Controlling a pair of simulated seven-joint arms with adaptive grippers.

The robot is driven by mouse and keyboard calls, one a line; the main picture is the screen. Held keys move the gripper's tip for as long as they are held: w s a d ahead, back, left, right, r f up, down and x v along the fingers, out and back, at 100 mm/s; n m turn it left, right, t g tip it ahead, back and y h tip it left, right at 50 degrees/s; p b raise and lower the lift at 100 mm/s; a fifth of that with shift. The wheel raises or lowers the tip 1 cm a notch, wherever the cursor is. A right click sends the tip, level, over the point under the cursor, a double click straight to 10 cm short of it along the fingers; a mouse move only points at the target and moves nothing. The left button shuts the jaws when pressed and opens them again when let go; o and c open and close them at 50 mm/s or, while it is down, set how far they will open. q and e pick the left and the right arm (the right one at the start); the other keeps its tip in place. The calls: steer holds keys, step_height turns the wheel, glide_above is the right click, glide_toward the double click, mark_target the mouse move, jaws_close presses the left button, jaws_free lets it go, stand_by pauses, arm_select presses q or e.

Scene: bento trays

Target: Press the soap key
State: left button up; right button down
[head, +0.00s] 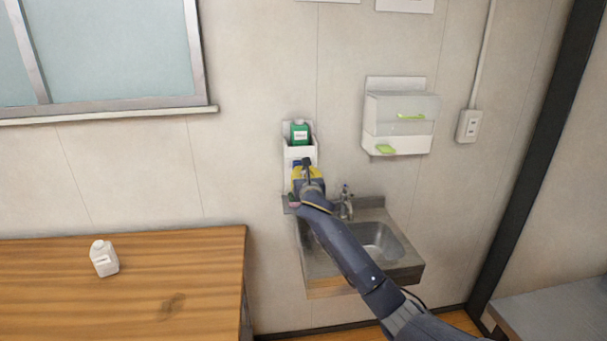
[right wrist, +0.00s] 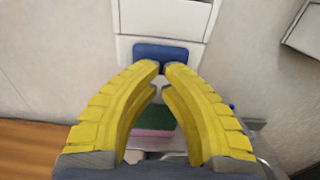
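The soap dispenser (head: 300,150) is a white wall unit above the sink, with a green bottle (head: 300,131) in its top. Its soap key is a dark blue bar, seen in the right wrist view (right wrist: 161,51) on the white front. My right gripper (right wrist: 162,68), with yellow fingers, is in front of the dispenser. Its fingertips are drawn together, nearly meeting, with nothing held between them. They overlap the key's lower edge in the right wrist view; I cannot tell whether they touch it. In the head view the gripper (head: 305,164) largely hides the key. My left gripper is out of view.
The sink (head: 376,240) with a faucet (head: 346,203) is below and right of the gripper. A green and pink sponge (right wrist: 154,130) lies below the fingers. A white wall box (head: 398,116) hangs at right. A white bottle (head: 104,258) stands on the wooden table (head: 190,290).

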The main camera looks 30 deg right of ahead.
steer(key=shift+x, duration=1.25)
steer(key=shift+r, duration=0.15)
steer(key=shift+s, duration=0.15)
steer(key=shift+s+a, duration=0.2)
steer(key=shift+s, duration=0.05)
steer(key=v, duration=1.3)
steer(key=shift+s, duration=0.15)
